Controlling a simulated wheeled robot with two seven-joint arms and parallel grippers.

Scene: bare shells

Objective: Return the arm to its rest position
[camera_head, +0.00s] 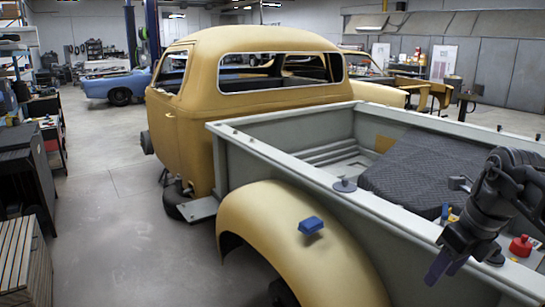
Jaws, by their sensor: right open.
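My right arm comes in from the right edge. Its gripper (443,272) is open and empty, with its purple-tipped fingers pointing down over the near side of the grey truck bed (290,160). The near end of the bed is partly hidden by my arm. I cannot tell how far the fingers are from the bed's surface. My left arm and gripper are not in view.
A blue block (311,225) rests on the yellow rear fender (270,215). A small grey disc-shaped item (345,185) is on the bed rail. A dark textured mat (410,170) lies in the bed. A red container (520,246) is close beside my arm.

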